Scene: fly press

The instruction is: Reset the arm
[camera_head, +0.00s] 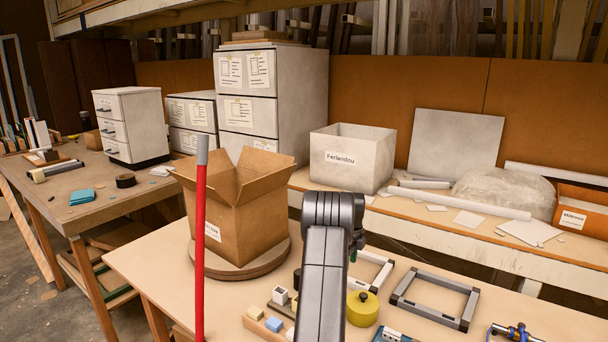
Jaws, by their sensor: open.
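My dark grey arm (326,275) rises from the bottom edge in the middle of the view, over the near workbench (140,270). It bends at a thick joint (334,212). A darker part of the arm with a small green spot shows just right of this joint. My gripper's fingers are not visible; the arm may hide them. An upright red rod (200,255) with a grey tip stands at left in front of the cardboard box. Its lower end is out of view. No fly press can be made out.
An open cardboard box (255,205) stands on a round board (266,262). Right of my arm are a yellow round weight (362,308), a grey rectangular frame (462,311) and blue-handled hardware (513,332). Small blocks (274,323) lie left. A white bin (370,145) stands behind.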

